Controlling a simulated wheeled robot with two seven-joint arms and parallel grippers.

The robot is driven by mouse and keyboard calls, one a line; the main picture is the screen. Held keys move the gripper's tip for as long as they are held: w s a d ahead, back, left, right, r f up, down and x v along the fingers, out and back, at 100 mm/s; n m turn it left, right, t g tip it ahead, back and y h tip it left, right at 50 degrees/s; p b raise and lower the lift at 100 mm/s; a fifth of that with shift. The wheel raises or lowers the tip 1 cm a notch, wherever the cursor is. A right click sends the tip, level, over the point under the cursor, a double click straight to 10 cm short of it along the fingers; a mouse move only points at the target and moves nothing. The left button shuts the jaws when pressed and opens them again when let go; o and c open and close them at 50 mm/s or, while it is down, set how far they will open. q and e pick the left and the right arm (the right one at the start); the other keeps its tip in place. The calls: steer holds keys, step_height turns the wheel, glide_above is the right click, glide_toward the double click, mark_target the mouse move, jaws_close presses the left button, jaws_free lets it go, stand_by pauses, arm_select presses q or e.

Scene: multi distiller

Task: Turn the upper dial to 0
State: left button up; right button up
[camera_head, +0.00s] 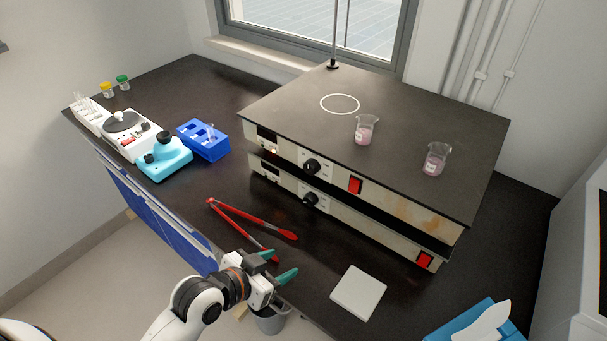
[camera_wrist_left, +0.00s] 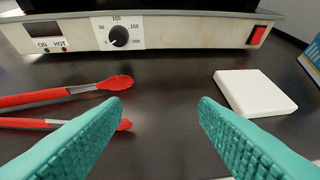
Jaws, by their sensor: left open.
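Two flat heating units are stacked on the dark bench. The upper unit (camera_head: 385,198) has a black upper dial (camera_head: 311,166) on its front panel, left of a red switch (camera_head: 355,185). A lower dial (camera_head: 310,199) sits below it on the lower unit. In the left wrist view one black dial (camera_wrist_left: 119,36) shows with a scale marked 50, 100, 150 and 200; it looks like the lower one. My left gripper (camera_head: 278,265) has teal fingers and is open and empty, in front of and below the dials. It also shows in the left wrist view (camera_wrist_left: 160,105). My right gripper is not in view.
Red tongs (camera_head: 245,222) lie on the bench close to my left gripper, with a white pad (camera_head: 358,291) to the right. Two beakers (camera_head: 366,129) (camera_head: 436,159) stand on the upper unit. A blue rack (camera_head: 203,142) and a teal device (camera_head: 165,158) stand at the left.

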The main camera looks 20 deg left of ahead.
arm_select(q)
steer(key=w+a+r+t+h, duration=0.1)
steer(key=w+a+r+t, duration=0.1)
steer(key=w+r+t, duration=0.3)
steer(key=t+p, duration=0.1)
steer(key=p, duration=0.1)
glide_toward(308, 171)
steer(key=shift+n, duration=0.4)
steer(key=x, duration=0.8)
steer(key=shift+w+d, duration=0.15)
steer(key=shift+w, duration=0.1)
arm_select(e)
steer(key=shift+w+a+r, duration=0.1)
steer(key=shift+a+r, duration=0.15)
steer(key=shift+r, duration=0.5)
arm_select(q)
steer(key=c, duration=1)
